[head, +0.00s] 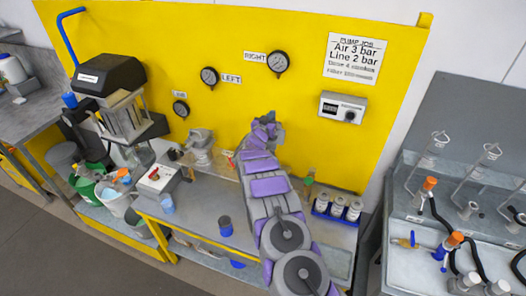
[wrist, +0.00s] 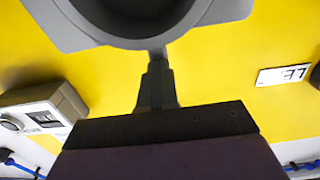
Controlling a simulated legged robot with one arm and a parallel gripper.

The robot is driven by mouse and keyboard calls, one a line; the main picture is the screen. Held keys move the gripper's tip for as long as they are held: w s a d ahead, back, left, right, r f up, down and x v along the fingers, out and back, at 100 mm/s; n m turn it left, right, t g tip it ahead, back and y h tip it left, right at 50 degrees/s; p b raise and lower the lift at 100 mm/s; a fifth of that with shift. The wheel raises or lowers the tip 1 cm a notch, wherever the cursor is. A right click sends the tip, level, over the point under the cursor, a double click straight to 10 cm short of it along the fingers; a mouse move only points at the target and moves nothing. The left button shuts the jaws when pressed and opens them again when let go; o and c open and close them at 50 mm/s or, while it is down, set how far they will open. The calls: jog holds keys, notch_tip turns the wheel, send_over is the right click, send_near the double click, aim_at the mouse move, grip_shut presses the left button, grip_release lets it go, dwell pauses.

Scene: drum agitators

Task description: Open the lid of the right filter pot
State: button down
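My gripper (head: 265,128) is at the end of my raised arm, in front of the yellow panel below the right gauge. In the wrist view my gripper (wrist: 156,70) is a dark, narrow finger shape reaching a grey round part (wrist: 222,10) with a wide rim and dark hollow. This looks like part of the right filter pot, perhaps its lid. The fingertips overlap its rim; whether they grip it is unclear. In the head view my arm and gripper hide most of the right pot. Another grey pot-like piece (head: 200,142), probably the left filter pot, stands left of my gripper.
The yellow panel (head: 330,145) carries gauges, a grey box (head: 342,107) and a white sign (head: 357,58). Bottles in a blue rack (head: 338,207) stand right of my arm. A blue-grey cup (head: 225,227) and a switch box (head: 157,178) are on the bench to the left.

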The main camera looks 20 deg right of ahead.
jog(key=shift+s+a, duration=0.2)
jog(key=s+a+r+b, duration=0.1)
jog(key=s+a+r, duration=0.2)
jog(key=s+a, duration=0.3)
jog(key=s, duration=0.3)
jog(key=shift+s+a, duration=0.2)
jog(key=shift+a, duration=0.2)
dwell(0.3)
